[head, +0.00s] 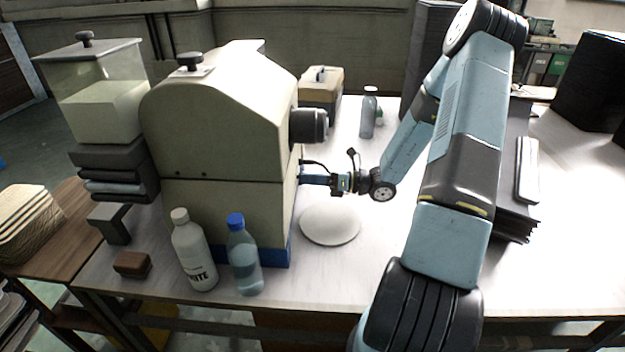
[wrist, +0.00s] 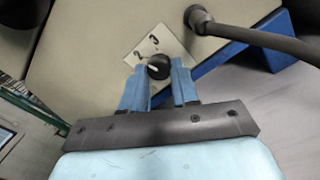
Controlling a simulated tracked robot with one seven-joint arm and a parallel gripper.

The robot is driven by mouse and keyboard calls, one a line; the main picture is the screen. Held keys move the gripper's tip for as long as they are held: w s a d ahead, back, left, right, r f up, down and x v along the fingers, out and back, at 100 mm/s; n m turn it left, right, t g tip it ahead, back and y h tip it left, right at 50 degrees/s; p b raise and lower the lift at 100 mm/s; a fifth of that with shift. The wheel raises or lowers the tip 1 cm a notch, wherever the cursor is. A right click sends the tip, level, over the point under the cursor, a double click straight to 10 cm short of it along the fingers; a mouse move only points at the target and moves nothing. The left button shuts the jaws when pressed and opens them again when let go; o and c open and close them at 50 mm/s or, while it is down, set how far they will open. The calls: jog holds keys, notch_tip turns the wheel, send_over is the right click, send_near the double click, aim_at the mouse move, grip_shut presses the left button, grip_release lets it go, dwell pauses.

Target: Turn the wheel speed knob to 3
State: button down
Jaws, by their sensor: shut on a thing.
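The wheel speed knob appears to be the small black knob (wrist: 158,67) in the wrist view. It has a white pointer line and sits on a pale square plate (wrist: 168,44) with dark marks; one near the top looks like a 3. The pointer slants toward the plate's left side in that view. The plate is on the beige machine (head: 222,125). My gripper (wrist: 160,82) has its blue fingers on either side of the knob, shut on it. In the head view my gripper (head: 302,179) reaches the machine's right face; the knob is hidden there.
A black cylinder (head: 308,125) juts out above my gripper. A white round disc (head: 330,224) lies below it. A white bottle (head: 194,250) and a blue-capped bottle (head: 243,258) stand in front of the machine.

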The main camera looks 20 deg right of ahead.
jog(key=shift+s+a+r+m+t, duration=0.1)
jog(key=shift+m+t, duration=0.05)
jog(key=shift+m, duration=2.05)
jog(key=shift+a+m+t, duration=0.1)
jog(key=shift+m+t, duration=0.05)
jog(key=shift+m, duration=2.05)
jog(key=shift+d, duration=0.1)
jog(key=c, duration=0.8)
grip_release()
jog(key=shift+c, duration=0.2)
jog(key=r+v, duration=0.1)
jog(key=v, duration=1.2)
jog(key=shift+d+f, duration=0.4)
jog(key=shift+f, duration=0.1)
jog(key=shift+s, duration=0.15)
